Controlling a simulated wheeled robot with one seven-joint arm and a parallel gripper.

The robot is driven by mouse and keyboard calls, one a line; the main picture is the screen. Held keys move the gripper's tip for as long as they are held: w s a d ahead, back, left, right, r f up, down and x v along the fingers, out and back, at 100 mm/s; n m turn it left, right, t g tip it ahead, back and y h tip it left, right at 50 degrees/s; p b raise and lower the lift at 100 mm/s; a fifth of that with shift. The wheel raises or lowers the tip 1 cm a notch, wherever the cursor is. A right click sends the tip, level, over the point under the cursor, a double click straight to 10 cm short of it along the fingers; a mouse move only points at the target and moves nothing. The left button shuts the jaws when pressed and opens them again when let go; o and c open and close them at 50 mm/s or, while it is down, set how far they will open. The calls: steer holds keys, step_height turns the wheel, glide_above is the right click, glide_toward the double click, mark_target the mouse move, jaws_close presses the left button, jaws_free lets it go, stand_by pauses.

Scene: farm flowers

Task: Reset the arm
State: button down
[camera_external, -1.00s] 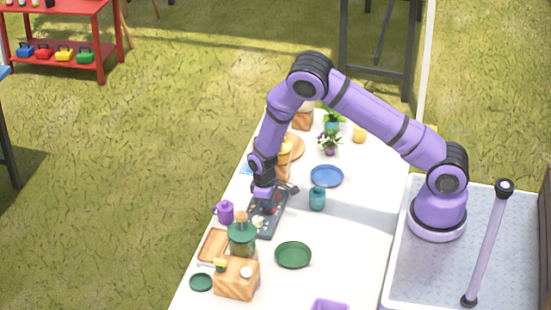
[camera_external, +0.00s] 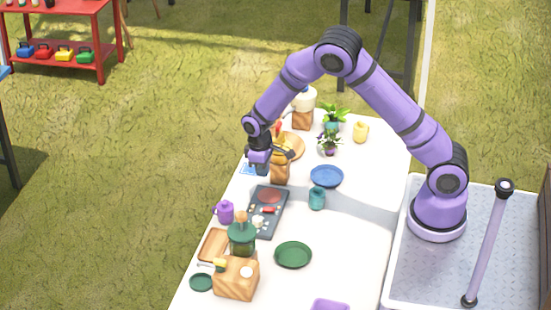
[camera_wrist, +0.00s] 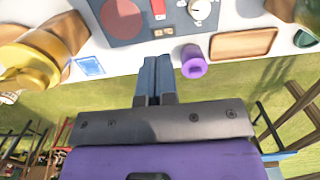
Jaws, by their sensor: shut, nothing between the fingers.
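My purple arm reaches over the white table (camera_external: 350,245) from its base on the right. My gripper (camera_external: 262,168) hangs above the table's far left edge, beyond the dark stove-like board (camera_external: 268,212) and in front of the round wooden board. In the wrist view my gripper's fingers (camera_wrist: 158,62) are together with nothing between them. They point towards the dark board (camera_wrist: 140,30), which has a red disc and a white knob. The purple mug (camera_wrist: 194,62) is just right of the fingertips in that view.
A yellow-lidded wooden jar (camera_external: 280,168) stands close beside my gripper. Also on the table are a blue plate (camera_external: 327,176), teal cup (camera_external: 317,199), green plate (camera_external: 293,255), wooden block (camera_external: 237,278) and potted plants (camera_external: 330,140). Open space lies above the table.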

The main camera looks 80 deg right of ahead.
stand_by(0.4)
steer(key=s+a+r+t, duration=0.15)
steer(key=s+r, duration=0.25)
steer(key=r, duration=0.4)
steer(key=s+a+r+y, duration=0.1)
steer(key=s+a+r, duration=0.1)
steer(key=s+r, duration=0.5)
steer(key=s+a+r+t, duration=0.1)
steer(key=s+r, duration=0.1)
steer(key=r, duration=0.8)
steer(key=s+a+r+t, duration=0.1)
steer(key=s+r, duration=0.2)
steer(key=s, duration=0.4)
steer(key=s+r+t, duration=0.1)
steer(key=s+r, duration=0.1)
steer(key=s, duration=0.6)
steer(key=s+a+r+t+h, duration=0.1)
steer(key=s+r, duration=0.2)
steer(key=s, duration=0.5)
steer(key=shift+a+r, duration=0.3)
steer(key=shift+r, duration=0.05)
steer(key=shift+t, duration=0.25)
